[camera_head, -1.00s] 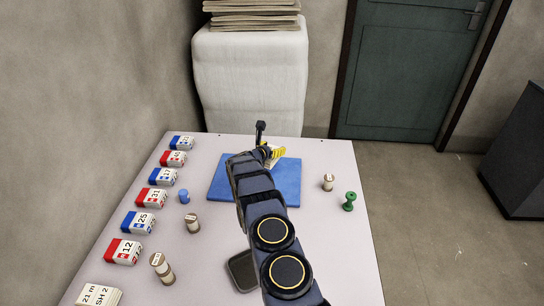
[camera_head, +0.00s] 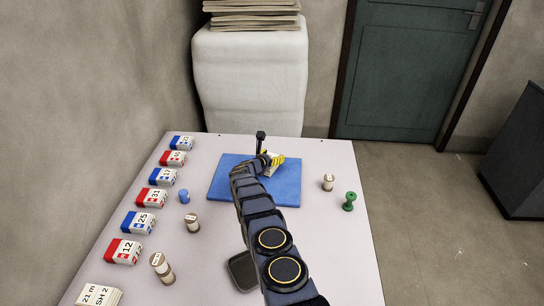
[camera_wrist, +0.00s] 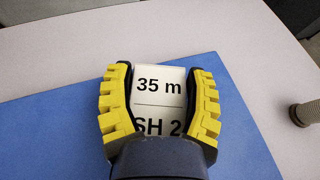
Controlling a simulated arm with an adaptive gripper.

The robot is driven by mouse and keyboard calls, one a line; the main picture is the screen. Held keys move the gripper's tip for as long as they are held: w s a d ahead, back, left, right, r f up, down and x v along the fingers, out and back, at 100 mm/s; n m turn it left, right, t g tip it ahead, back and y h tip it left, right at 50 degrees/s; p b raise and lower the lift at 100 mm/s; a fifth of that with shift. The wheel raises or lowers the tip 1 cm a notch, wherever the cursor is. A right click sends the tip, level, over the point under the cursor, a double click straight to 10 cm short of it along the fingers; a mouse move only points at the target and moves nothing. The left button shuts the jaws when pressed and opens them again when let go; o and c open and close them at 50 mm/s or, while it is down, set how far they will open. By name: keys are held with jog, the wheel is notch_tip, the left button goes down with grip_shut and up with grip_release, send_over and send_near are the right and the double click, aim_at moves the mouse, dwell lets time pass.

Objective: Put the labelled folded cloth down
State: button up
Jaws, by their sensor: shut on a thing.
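My gripper (camera_wrist: 160,105) is shut on a white labelled cloth (camera_wrist: 160,80) in the wrist view. Its label reads "35 m" and "SH 2", with the end of the second line cut off by my gripper. The yellow fingers (camera_head: 277,160) and a bit of the pale cloth (camera_head: 270,168) show in the head view, over the far right part of the blue mat (camera_head: 228,178). The mat also lies under the gripper in the wrist view (camera_wrist: 50,135). I cannot tell whether the cloth touches the mat.
Red and blue labelled folded packs (camera_head: 138,222) line the table's left edge. A pale labelled stack (camera_head: 97,296) lies at the front left. Small spools (camera_head: 192,223), a blue cylinder (camera_head: 184,196), a green spool (camera_head: 349,201) and a dark tray (camera_head: 242,271) stand around the mat. The right front of the table is clear.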

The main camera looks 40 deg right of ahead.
jog(key=o, duration=1.1)
jog(key=shift+f, duration=0.1)
jog(key=shift+a, duration=0.1)
